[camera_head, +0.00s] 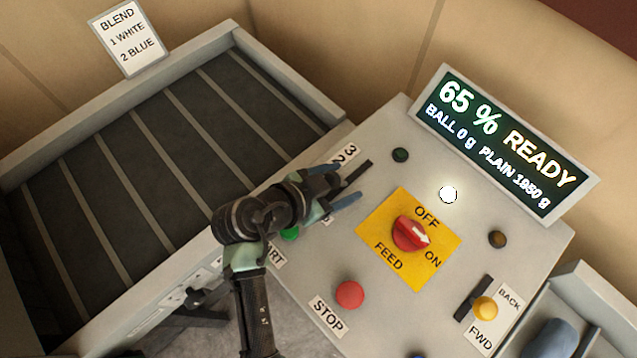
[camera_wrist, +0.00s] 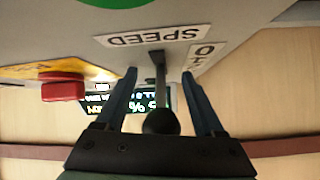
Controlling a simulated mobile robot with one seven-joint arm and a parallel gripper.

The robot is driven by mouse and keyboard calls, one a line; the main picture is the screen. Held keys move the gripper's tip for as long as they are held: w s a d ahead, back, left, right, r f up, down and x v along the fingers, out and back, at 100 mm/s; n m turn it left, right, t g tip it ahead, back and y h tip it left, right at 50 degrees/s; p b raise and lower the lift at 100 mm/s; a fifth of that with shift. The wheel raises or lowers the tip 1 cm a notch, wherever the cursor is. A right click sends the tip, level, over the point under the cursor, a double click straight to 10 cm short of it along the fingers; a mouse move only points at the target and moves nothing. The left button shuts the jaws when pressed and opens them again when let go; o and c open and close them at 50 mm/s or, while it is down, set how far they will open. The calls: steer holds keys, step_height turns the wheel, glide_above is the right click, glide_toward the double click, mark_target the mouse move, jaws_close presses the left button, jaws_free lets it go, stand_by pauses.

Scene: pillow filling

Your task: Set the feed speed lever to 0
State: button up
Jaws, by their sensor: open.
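The feed speed lever (camera_wrist: 160,121) has a black ball knob on a dark stem and stands between my fingers in the wrist view. My gripper (camera_wrist: 159,75) is open, with one finger on each side of the stem; I cannot tell whether either touches it. The SPEED label (camera_wrist: 152,36) and a 0 mark (camera_wrist: 204,52) show close by. In the head view my gripper (camera_head: 351,185) is over the left part of the grey control panel (camera_head: 383,283) and hides the lever. Part of the dark slot (camera_head: 359,171) shows beside the numbers 3 and 2 (camera_head: 345,152).
A red feed knob (camera_head: 410,234) sits on a yellow plate right of my gripper. A red STOP button (camera_head: 350,295), a green button (camera_head: 290,233) and a yellow-knobbed FWD/BACK lever (camera_head: 485,308) are also there. The display (camera_head: 505,140) reads 65 % READY. A ribbed conveyor (camera_head: 130,170) lies left.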

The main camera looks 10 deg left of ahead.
steer(key=b+v, duration=0.1)
steer(key=v, duration=1.2)
steer(key=shift+b, duration=0.35)
